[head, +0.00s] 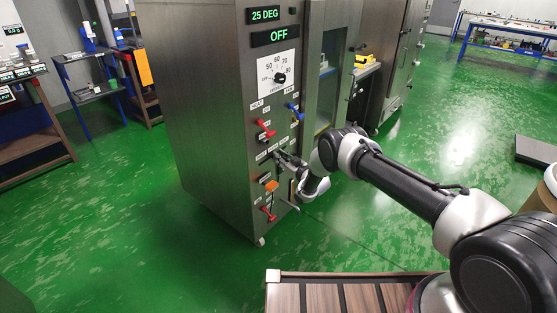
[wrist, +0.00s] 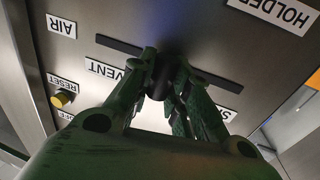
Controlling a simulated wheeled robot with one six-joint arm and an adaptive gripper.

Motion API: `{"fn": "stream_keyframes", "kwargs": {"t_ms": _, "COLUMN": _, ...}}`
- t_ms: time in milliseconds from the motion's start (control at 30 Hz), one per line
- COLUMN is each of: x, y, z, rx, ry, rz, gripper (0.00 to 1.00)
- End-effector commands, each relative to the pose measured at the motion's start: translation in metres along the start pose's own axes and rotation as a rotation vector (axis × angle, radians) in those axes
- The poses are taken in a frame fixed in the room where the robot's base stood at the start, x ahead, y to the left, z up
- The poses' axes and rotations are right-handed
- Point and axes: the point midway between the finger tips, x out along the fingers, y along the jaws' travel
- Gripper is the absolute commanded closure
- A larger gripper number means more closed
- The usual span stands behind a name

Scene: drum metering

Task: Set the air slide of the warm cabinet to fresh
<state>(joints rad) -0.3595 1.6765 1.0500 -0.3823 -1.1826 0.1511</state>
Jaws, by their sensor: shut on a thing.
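The warm cabinet (head: 215,120) is a tall steel cabinet with a control panel on its front; its displays read 25 DEG and OFF. In the wrist view, the air slide's dark slot (wrist: 118,44) runs slantwise across the panel near the AIR label (wrist: 62,26). A VENT label (wrist: 103,69) sits by the slot's left part, and a label partly covered by a finger, starting with S, sits by its right part. My gripper (wrist: 163,82) is shut on the dark slide knob (wrist: 159,76), around the slot's middle. Any label behind the fingers is hidden. My gripper (head: 283,158) also shows at the panel in the head view.
A red lever (head: 265,128) and a blue lever (head: 296,111) stick out above my gripper; an orange part (head: 271,186) and a lower red lever (head: 268,214) are below. A yellow reset button (wrist: 61,100) is beside the slot.

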Motion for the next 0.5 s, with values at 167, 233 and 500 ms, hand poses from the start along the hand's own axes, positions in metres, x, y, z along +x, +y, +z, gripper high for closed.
{"fn": "stream_keyframes", "kwargs": {"t_ms": 167, "x": 0.0001, "y": -0.0003, "z": 0.0000, "rx": -0.001, "ry": -0.001, "rz": 0.000, "gripper": 0.59}}
{"fn": "stream_keyframes", "kwargs": {"t_ms": 233, "x": 0.0001, "y": -0.0003, "z": 0.0000, "rx": -0.001, "ry": 0.000, "rz": 0.000, "gripper": 0.59}}
{"fn": "stream_keyframes", "kwargs": {"t_ms": 500, "x": -0.0019, "y": -0.0002, "z": 0.0003, "rx": 0.000, "ry": -0.001, "rz": 0.000, "gripper": 0.59}}
